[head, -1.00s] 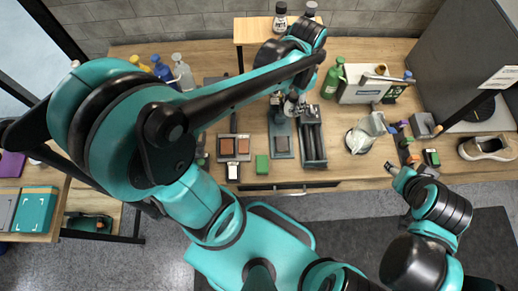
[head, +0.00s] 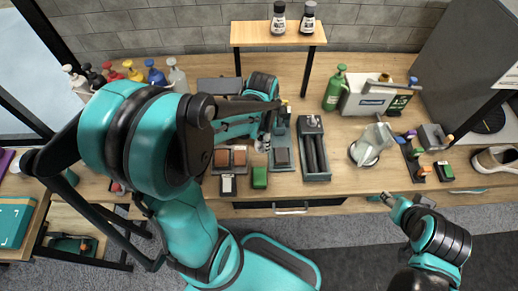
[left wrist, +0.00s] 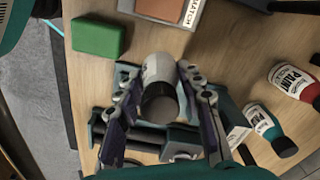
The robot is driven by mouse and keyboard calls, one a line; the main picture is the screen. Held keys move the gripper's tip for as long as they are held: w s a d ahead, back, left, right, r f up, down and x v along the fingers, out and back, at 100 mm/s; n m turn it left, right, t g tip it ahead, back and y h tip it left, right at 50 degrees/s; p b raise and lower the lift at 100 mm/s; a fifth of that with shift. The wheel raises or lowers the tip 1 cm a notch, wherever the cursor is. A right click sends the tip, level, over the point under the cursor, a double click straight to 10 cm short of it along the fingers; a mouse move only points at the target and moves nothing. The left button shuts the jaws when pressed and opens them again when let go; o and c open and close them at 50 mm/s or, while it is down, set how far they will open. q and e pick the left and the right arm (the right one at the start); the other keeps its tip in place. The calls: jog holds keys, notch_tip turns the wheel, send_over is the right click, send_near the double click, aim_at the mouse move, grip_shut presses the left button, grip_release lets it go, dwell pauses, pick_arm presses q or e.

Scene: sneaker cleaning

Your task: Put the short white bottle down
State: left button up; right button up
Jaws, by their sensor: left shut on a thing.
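The short white bottle (left wrist: 158,68), with a dark cap, sits between the fingers of my left gripper (left wrist: 162,105) in the left wrist view. My left gripper is shut on it, with the cap toward the camera. In the head view my left gripper (head: 264,140) is low over the bench, beside the brown blocks and above the green block (head: 259,177). The bottle is mostly hidden there; whether its base touches the bench, I cannot tell. My right gripper (head: 388,199) is at the bench's front edge, too small to judge its jaws.
A teal tray with dark rollers (head: 314,155) stands right of my left gripper. Two bottles (head: 278,18) stand on the raised shelf (head: 262,35). Several spray bottles (head: 155,75) stand at the back left. Red (left wrist: 293,80) and teal (left wrist: 268,125) paint bottles show in the left wrist view.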

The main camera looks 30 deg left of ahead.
aim_at(259, 147)
pick_arm(q)
jog(key=shift+a+f, duration=0.45)
jog(key=shift+a, duration=0.05)
notch_tip(259, 147, down, 4)
jog(key=shift+r+b, duration=0.1)
jog(key=shift+b, duration=0.95)
jog(key=o, duration=1.2)
